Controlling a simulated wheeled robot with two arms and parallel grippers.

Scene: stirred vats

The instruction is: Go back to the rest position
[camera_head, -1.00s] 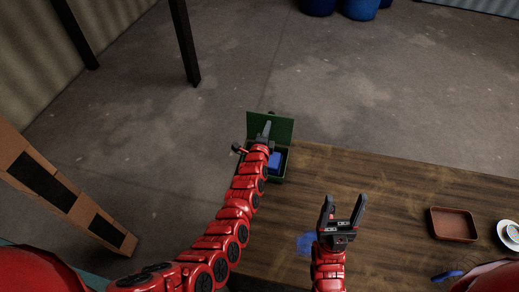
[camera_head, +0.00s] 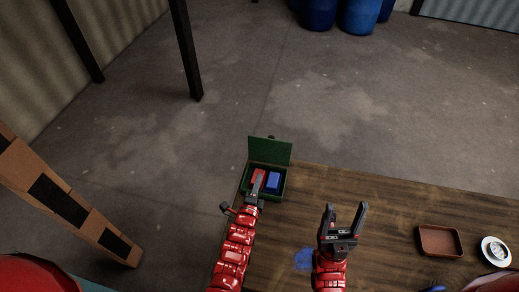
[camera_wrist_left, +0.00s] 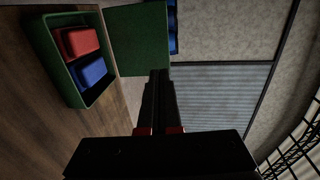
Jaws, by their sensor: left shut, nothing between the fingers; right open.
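My left gripper (camera_head: 257,186) is shut and empty, at the near side of an open green box (camera_head: 283,196) in the head view. In the left wrist view its closed fingers (camera_wrist_left: 159,95) point past the box (camera_wrist_left: 68,85), apart from it. My right gripper (camera_head: 343,218) is open and empty over the table, fingers pointing away from me. The box holds a red block (camera_head: 260,176) and a blue block (camera_head: 274,180) side by side. Both blocks also show in the left wrist view, red (camera_wrist_left: 82,41) and blue (camera_wrist_left: 91,73).
The wooden table (camera_head: 370,195) has a brown tray (camera_head: 440,241) and a white dish (camera_head: 496,251) at the right. A blue stain (camera_head: 304,259) lies left of my right gripper. Blue barrels (camera_head: 357,15) stand far off on the floor. The table's middle is clear.

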